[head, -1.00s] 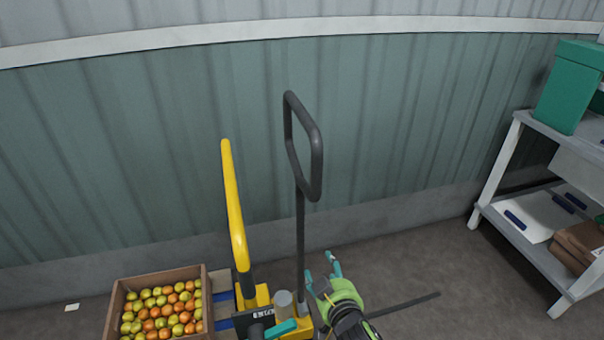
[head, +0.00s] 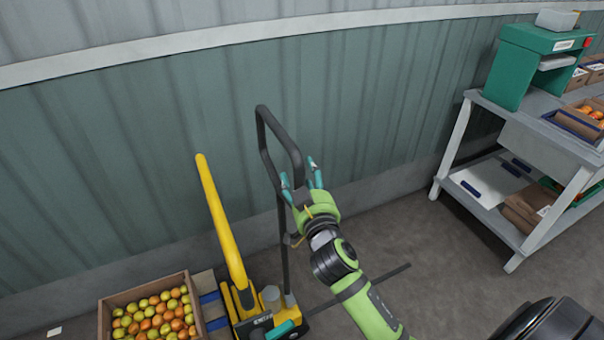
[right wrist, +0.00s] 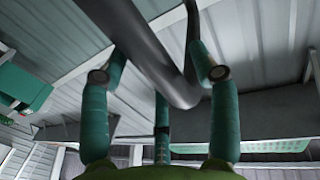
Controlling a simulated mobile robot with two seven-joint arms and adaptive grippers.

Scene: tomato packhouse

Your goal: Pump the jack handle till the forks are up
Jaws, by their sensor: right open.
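The jack's dark loop handle (head: 284,140) stands upright on a thin shaft above the yellow jack base (head: 250,312). A thick yellow bar (head: 219,215) rises beside it. My right gripper (head: 300,183) is open at the lower right part of the loop. In the right wrist view, the dark handle bar (right wrist: 150,60) passes between the spread teal fingers (right wrist: 160,75). I cannot tell whether they touch it. My left gripper cannot be made out.
A wooden crate (head: 105,322) of tomatoes stands left of the jack. A corrugated wall (head: 130,170) runs close behind. A grey shelf table (head: 545,143) with a green machine (head: 513,68) stands at the right. Bare floor (head: 420,245) lies between the jack and the table.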

